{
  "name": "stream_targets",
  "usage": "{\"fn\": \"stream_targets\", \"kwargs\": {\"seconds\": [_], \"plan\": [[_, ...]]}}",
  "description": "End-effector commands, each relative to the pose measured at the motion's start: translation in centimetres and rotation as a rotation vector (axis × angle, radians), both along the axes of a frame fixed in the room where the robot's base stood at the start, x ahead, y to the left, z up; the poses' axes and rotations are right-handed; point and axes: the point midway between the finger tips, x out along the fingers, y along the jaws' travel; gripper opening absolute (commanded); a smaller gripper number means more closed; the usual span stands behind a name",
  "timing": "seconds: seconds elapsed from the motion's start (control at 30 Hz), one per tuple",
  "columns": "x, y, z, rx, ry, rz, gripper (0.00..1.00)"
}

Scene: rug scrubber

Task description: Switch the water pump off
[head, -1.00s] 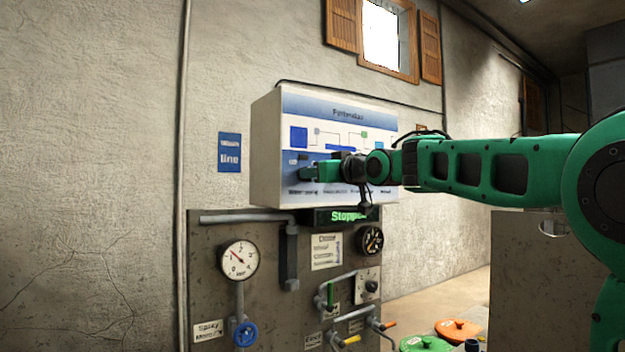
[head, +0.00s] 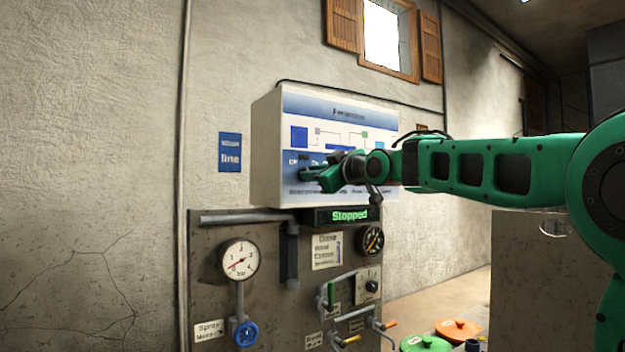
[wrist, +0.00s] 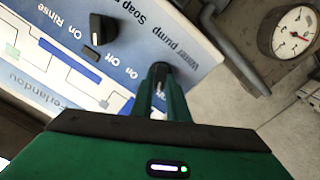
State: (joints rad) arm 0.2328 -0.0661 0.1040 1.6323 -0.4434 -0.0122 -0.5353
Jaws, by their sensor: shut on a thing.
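The water pump switch (wrist: 159,86) is a dark knob on the white control box (head: 266,150). It shows in the wrist view beside the printed words "Water pump", mostly hidden between my fingers. My gripper (wrist: 160,78) is shut on this knob. In the head view my gripper (head: 308,177) is at the lower left of the box's front, and its fingers hide the knob there. Which mark the knob points to is hard to tell. The display (head: 348,216) below the box reads "Stopped" in green.
Another dark knob (wrist: 101,30) sits near the "Rinse" and "Soap" labels. Below the box, a panel carries a pressure gauge (head: 239,260) with its needle low, a blue valve wheel (head: 245,334), pipes and levers. Orange (head: 458,329) and green (head: 425,343) lids are at lower right.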

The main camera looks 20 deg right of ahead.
Motion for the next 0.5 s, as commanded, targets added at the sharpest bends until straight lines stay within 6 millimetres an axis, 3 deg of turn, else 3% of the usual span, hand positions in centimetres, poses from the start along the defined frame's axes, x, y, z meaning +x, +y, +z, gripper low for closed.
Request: {"fn": "stream_targets", "kwargs": {"seconds": [0.23,0.27,0.33,0.5], "plan": [[0.05,-0.18,-0.23,-0.002,0.005,-0.003,0.0],[0.05,-0.18,-0.23,-0.002,0.005,-0.003,0.17],[0.05,-0.15,-0.2,-0.001,0.004,-0.003,0.33],[0.03,-0.06,-0.13,0.0,0.003,-0.002,0.33]]}}
